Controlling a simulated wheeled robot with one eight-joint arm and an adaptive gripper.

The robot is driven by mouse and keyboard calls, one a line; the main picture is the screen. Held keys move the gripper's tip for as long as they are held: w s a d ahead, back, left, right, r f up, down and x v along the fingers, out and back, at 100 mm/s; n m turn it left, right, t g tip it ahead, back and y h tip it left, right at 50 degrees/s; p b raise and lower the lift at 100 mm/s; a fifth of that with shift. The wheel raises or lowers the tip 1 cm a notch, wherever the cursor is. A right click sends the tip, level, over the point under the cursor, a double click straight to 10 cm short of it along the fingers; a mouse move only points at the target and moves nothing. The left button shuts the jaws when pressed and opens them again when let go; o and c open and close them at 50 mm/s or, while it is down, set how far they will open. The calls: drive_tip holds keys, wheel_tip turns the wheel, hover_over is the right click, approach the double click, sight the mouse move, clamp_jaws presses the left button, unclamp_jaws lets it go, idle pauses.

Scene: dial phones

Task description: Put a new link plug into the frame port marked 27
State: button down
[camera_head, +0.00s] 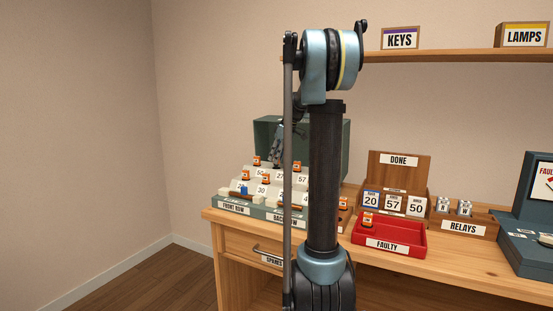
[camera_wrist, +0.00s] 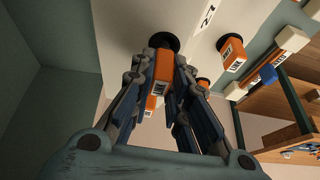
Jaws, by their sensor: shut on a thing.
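The stepped grey-white frame (camera_head: 252,190) stands at the left of the bench, with several orange link plugs in its numbered ports. The label 27 (camera_head: 278,178) is on its back step. My gripper (camera_head: 277,160) is pointed down just above that label, partly behind my arm in the head view. In the wrist view my gripper (camera_wrist: 162,95) is shut on an orange link plug (camera_wrist: 161,72). The plug's far end is at a round black port (camera_wrist: 163,41); I cannot tell how deep it sits. A partly cut-off number label (camera_wrist: 207,17) lies beside it.
Neighbouring plugs (camera_wrist: 232,53) stand close to my fingers. A red FAULTY tray (camera_head: 412,238) holds one orange plug (camera_head: 367,218). The DONE rack (camera_head: 399,170) holds cards 20, 57 and 50. A RELAYS box (camera_head: 465,222) stands to the right. The SPARES drawer (camera_head: 234,243) is under the bench.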

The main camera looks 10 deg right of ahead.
drive_tip(key=shift+f, duration=0.9)
drive_tip(key=c, duration=1.2)
unclamp_jaws()
drive_tip(key=shift+r, duration=0.15)
drive_tip(key=shift+r, duration=3.6)
drive_tip(key=shift+r, duration=0.15)
